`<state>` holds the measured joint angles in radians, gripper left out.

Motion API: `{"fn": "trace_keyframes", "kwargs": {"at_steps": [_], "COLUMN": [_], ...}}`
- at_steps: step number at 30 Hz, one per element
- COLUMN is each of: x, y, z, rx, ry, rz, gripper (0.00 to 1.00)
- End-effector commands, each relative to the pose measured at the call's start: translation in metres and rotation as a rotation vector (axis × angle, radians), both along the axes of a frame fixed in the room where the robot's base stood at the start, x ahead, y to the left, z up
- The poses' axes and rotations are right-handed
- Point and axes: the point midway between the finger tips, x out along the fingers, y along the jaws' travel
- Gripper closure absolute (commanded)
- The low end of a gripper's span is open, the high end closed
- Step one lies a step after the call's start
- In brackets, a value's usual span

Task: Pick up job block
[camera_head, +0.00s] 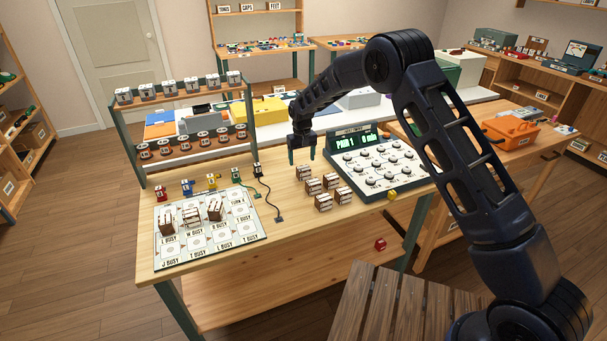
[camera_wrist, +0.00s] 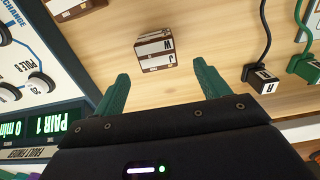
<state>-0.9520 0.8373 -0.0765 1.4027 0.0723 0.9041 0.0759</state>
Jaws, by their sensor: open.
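Several brown job blocks with white lettered tops stand on the wooden table between the card board and the console. The one nearest my gripper (camera_head: 302,156) is a job block (camera_head: 303,173) at the back of that group, just below the fingers. In the wrist view a job block (camera_wrist: 155,50) with the letters W and J lies ahead of the green fingertips (camera_wrist: 160,78), roughly centred between them and apart from both. My gripper is open and empty. Other job blocks (camera_head: 313,187) stand nearer the front. Three more job blocks (camera_head: 191,217) stand on the card board (camera_head: 207,240).
The fault finder console (camera_head: 375,165), its screen reading PAIR 1 and 0 min, stands close right. A black plug (camera_head: 257,170) and a green plug (camera_head: 236,174) with cords stand left. A rack (camera_head: 190,115) stands behind. Bare table lies left of the block group.

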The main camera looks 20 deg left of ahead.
Motion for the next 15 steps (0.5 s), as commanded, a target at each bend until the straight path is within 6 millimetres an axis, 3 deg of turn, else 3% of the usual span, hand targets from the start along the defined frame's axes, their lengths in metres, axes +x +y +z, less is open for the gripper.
{"fn": "trace_keyframes", "kwargs": {"at_steps": [15], "x": [-0.006], "y": [-0.009], "z": [-0.051], "rx": [-0.001], "ry": [0.001], "rz": [0.000], "gripper": [0.25]}}
